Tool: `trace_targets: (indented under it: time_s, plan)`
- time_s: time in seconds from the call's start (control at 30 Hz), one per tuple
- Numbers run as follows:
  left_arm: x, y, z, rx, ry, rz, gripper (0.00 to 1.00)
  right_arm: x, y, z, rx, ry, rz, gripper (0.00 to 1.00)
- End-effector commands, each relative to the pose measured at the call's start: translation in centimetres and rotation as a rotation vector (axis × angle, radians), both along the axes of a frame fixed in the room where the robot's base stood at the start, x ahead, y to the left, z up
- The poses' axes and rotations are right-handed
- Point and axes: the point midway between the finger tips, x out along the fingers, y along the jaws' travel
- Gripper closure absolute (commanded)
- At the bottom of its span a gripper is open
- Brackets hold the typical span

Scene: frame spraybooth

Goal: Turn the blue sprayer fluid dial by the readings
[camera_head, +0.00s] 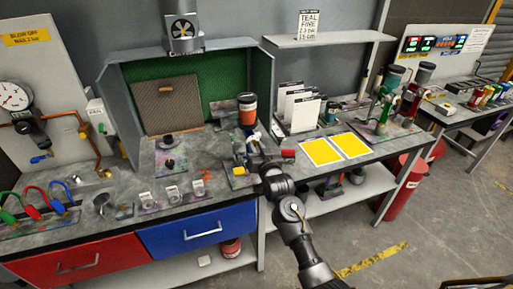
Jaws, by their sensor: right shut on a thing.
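The blue sprayer (240,149) stands on a small stand on the bench, in front of the green-lined booth, with a dark orange-banded pot (247,109) behind it. My right gripper (262,162) reaches up from below and is shut at the sprayer's near right side. The fluid dial is too small and too covered by the gripper to make out. A round pressure gauge (14,97) is on the left panel. A display board (446,43) with green, red and blue lit readings stands far right; its figures are too small to read. My left gripper is out of view.
White cards (298,106) stand behind. Green and red sprayers (392,105) stand right. Small cups and coloured hose loops (40,208) lie left. A sign (310,25) stands on the shelf.

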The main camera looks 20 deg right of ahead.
Motion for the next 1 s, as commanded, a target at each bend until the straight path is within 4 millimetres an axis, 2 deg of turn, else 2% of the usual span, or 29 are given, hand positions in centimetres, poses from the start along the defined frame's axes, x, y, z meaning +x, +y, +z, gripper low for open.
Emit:
trace_targets:
  time_s: [0.67,0.7,0.83,1.0]
  plan:
    - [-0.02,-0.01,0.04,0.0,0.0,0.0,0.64,-0.01,0.03,-0.05,0.056,0.004,0.001,1.0]
    - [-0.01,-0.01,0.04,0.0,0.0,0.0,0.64,-0.01,0.03,-0.05,0.056,0.004,0.001,0.74]
    - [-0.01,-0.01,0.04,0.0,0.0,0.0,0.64,-0.01,0.03,-0.04,0.056,0.004,0.001,0.57]
    - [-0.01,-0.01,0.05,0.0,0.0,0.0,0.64,0.0,0.01,-0.03,0.055,0.004,0.0,0.56]
